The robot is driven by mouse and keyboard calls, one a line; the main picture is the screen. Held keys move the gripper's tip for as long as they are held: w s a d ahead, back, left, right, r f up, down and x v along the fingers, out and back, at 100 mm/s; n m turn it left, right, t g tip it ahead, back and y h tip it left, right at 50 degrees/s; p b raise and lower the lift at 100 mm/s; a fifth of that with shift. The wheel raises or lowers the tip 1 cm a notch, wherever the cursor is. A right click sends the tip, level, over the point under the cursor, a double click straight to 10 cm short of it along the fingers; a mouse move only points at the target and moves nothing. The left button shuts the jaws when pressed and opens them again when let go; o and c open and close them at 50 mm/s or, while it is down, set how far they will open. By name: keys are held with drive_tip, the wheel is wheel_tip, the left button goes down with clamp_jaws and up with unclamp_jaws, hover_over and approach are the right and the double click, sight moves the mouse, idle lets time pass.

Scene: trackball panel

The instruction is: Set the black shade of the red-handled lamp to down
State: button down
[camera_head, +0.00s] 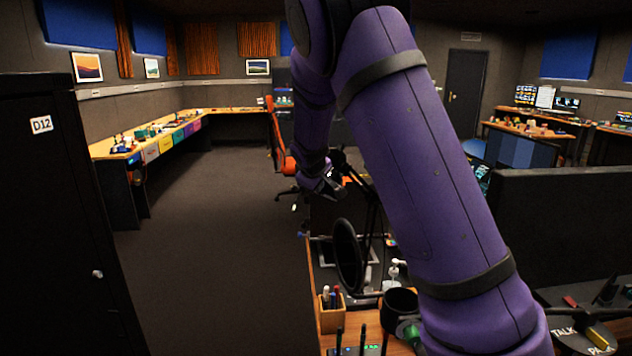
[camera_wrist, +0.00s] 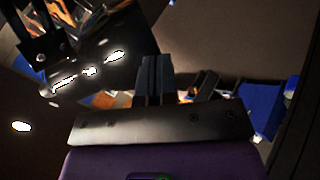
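My gripper (camera_head: 326,184) hangs in the middle of the head view, beyond my purple arm, near thin dark rods. In the wrist view its two dark fingers (camera_wrist: 155,78) stand close together with nothing visible between them. I cannot make out a red handle in either view. A black disc-like piece (camera_head: 347,255) stands over the desk below my gripper; I cannot tell whether it is a lamp shade. A glossy dark shape (camera_wrist: 105,45) with bright reflections fills the upper left of the wrist view, and I cannot identify it. My arm hides part of the desk.
A pen holder (camera_head: 331,314), a black cup-like piece (camera_head: 400,303) with a green part, and a white pump bottle (camera_head: 395,270) are on the near desk. A dark partition (camera_head: 565,225) stands at right and a dark cabinet (camera_head: 50,220) at left.

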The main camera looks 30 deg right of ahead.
drive_tip(key=shift+w+d+f, duration=0.1)
drive_tip(key=shift+d+f, duration=0.25)
drive_tip(key=shift+f, duration=0.45)
drive_tip(key=shift+w+d+f, duration=0.15)
drive_tip(key=shift+d+f, duration=0.2)
drive_tip(key=shift+f, duration=0.45)
drive_tip(key=shift+w+d+f, duration=0.1)
drive_tip(key=shift+d+f, duration=0.25)
drive_tip(key=shift+f, duration=0.55)
